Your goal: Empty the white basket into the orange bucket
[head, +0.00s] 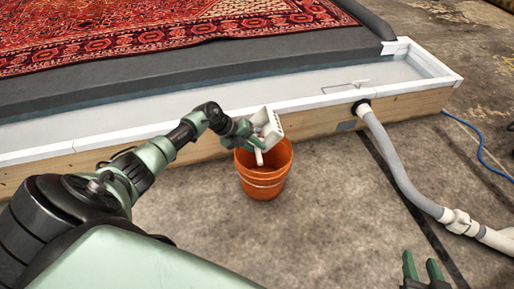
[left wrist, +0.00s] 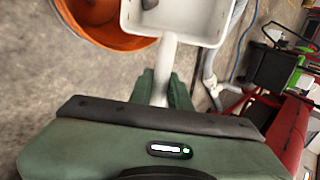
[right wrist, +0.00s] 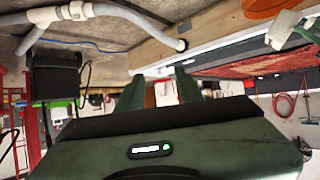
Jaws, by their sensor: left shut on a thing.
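The white basket (head: 268,124) is held tilted on its side, over the orange bucket (head: 264,182) in the head view. My left gripper (head: 250,140) is shut on the basket's handle, which runs between the fingers in the left wrist view (left wrist: 162,72). There the basket (left wrist: 190,25) shows its inside, with a dark grey thing (left wrist: 149,4) at its top edge, partly cut off. The bucket's rim (left wrist: 105,38) lies below and left of it. What is inside the bucket is mostly hidden. My right gripper (head: 424,272) is open and empty at the lower right, far from both.
A wooden-sided wash pit (head: 310,122) with a white rim runs behind the bucket, with a red patterned rug (head: 150,28) beyond. A grey hose (head: 390,160) and a blue cable (head: 480,150) lie to the right. Concrete floor in front of the bucket is clear.

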